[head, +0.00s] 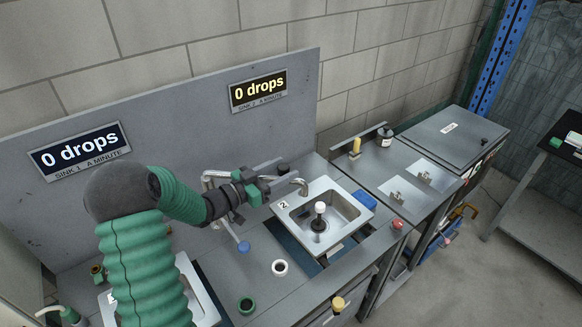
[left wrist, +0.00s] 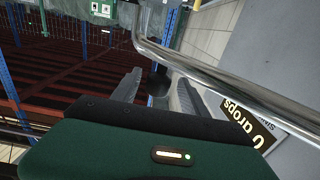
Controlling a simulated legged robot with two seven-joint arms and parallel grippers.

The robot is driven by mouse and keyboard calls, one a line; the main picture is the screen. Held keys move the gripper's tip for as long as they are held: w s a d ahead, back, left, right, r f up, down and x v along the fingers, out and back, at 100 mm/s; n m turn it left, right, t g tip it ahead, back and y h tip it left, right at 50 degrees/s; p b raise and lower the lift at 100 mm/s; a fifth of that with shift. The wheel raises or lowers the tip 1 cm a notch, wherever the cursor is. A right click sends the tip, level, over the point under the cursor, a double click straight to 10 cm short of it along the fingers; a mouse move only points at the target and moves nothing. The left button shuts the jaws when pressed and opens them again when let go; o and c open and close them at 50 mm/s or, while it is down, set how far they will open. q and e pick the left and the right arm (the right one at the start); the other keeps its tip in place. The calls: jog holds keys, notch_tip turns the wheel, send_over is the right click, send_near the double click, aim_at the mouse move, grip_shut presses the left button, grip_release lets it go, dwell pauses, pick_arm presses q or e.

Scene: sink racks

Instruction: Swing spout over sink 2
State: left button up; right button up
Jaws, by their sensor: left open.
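The chrome spout (head: 290,183) reaches right from the back of the counter, its bent tip by the back left rim of sink 2. Sink 2 (head: 353,201) is a square steel basin marked "2", with a white-topped dark plug piece (head: 319,209) standing in it. My left gripper (head: 262,190) is at the spout, left of sink 2, and partly hides it. In the left wrist view the two fingers (left wrist: 157,92) are apart, and the spout tube (left wrist: 215,78) crosses close by their tips. I cannot tell whether the tube lies between them. My right gripper is not in view.
Sink 1 (head: 205,303) is at the lower left, mostly behind my left arm. Signs for sink 1 (head: 80,150) and sink 2 (head: 258,90) read "0 drops".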

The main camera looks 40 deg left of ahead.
pick_arm(q)
jog(key=b+v, duration=0.1)
jog(key=v, duration=1.2)
jog(key=shift+a+b, duration=0.2)
jog(key=shift+b, duration=0.1)
jog(key=shift+s+f, duration=0.1)
